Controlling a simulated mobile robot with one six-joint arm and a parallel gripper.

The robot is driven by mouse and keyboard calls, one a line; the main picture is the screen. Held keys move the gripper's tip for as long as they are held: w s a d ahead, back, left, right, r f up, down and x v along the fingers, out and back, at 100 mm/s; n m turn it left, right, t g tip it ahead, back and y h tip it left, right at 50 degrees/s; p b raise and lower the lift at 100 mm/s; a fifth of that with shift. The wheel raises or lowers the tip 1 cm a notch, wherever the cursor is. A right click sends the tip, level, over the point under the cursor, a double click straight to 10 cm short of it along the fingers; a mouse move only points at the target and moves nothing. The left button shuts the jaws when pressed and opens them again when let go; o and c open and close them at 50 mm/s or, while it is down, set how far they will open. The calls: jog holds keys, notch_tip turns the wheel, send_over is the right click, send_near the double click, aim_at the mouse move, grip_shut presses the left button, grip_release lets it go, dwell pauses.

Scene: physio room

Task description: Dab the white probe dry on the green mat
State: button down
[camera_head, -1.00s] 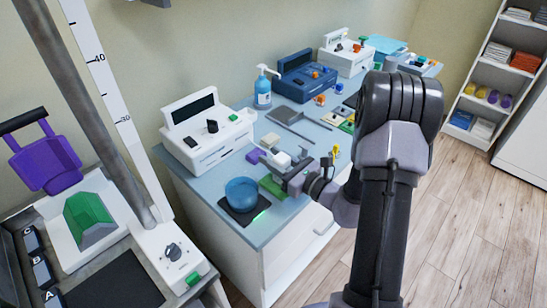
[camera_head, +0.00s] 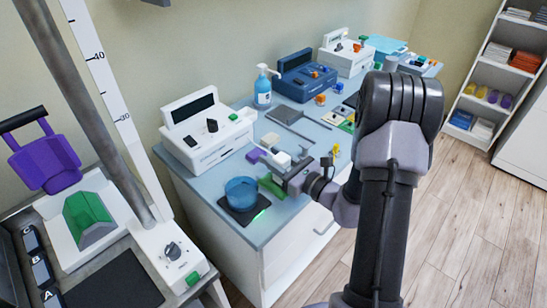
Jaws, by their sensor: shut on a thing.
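The green mat (camera_head: 268,184) lies flat near the front edge of the blue counter, just right of a blue bowl. My gripper (camera_head: 280,168) is over the mat's far side and shut on the white probe (camera_head: 281,159). Only the probe's white upper part shows clearly. My gripper hides its lower end, so I cannot tell whether it touches the mat. A small purple piece (camera_head: 254,155) shows just left of the probe; I cannot tell whether it belongs to it.
The blue bowl (camera_head: 242,191) stands on a black pad (camera_head: 236,213) close by. A white device (camera_head: 205,135) stands behind on the left. A grey tray (camera_head: 284,114), a blue pump bottle (camera_head: 263,92) and a blue device (camera_head: 304,77) are farther back.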

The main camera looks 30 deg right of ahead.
notch_tip(320, 180, up, 7)
jog(key=p, duration=0.5)
dwell(0.5)
